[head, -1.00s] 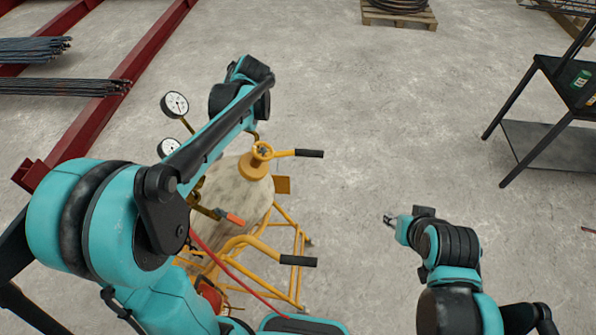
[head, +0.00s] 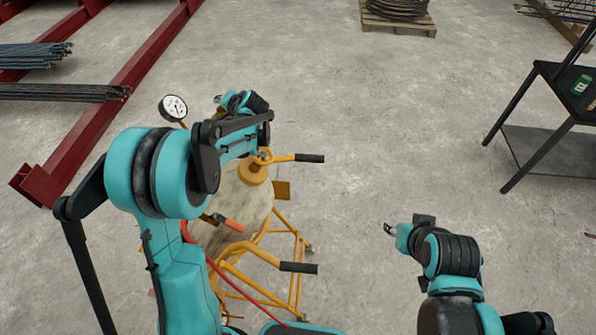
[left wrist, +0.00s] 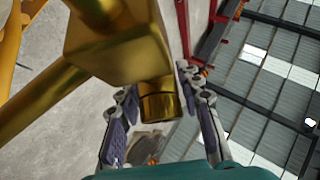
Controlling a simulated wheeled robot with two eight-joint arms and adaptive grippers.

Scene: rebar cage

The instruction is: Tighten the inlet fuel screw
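The beige tank (head: 240,205) sits on a yellow wheeled frame in the head view, with a gauge (head: 173,108) at its back left. In the left wrist view a brass block (left wrist: 105,40) carries a short brass cylinder (left wrist: 160,102). I cannot tell for sure whether this is the inlet fuel screw. In the head view my left arm hides most of this area. My right gripper (head: 388,229) is over bare floor, away from the tank; its opening is unclear.
The frame has yellow handles with black grips (head: 298,268). An orange lever (head: 233,224) and a red hose lie near my left arm. Red steel beams (head: 110,110) with rebar bundles (head: 60,92) are at left. A black shelf (head: 545,150) stands right. The middle floor is clear.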

